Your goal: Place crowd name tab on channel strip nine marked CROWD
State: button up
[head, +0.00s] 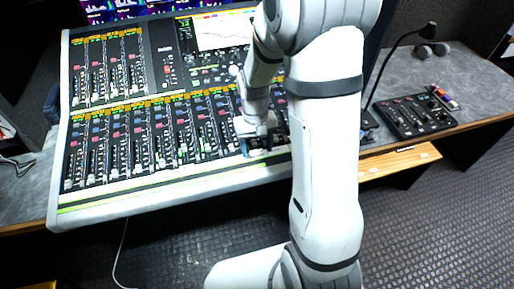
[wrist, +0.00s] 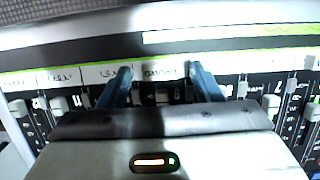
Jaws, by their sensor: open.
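The mixing console (head: 62,150) fills the left and middle of the head view, with rows of channel strips and faders. My gripper (head: 262,150) is low over the console's front edge, right of its middle; my arm hides part of the console there. In the wrist view my gripper (wrist: 164,80) is open, its two blue fingers apart. A white tab (wrist: 165,71) with dark lettering, seemingly upside down and perhaps CROWD, shows between the fingertips. It lies in line with the label row. I cannot tell whether the fingers touch it.
Other white labels (wrist: 62,78) run to the left of the tab, and fader caps (wrist: 58,103) stand close below them. A small control panel (head: 415,115) with a gooseneck microphone (head: 396,45) is on the desk at right. A wooden ledge (head: 400,160) juts out below.

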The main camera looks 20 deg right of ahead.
notch_tip(320, 180, up, 10)
jog(key=w+r, duration=0.1)
jog(key=w, duration=0.1)
jog(key=s+r+t, duration=0.2)
jog(key=s+r, duration=0.1)
jog(key=s, duration=0.5)
jog(key=s+r+t, duration=0.2)
jog(key=s+r, duration=0.1)
jog(key=s, duration=0.5)
jog(key=shift+d, duration=0.1)
dwell(0.5)
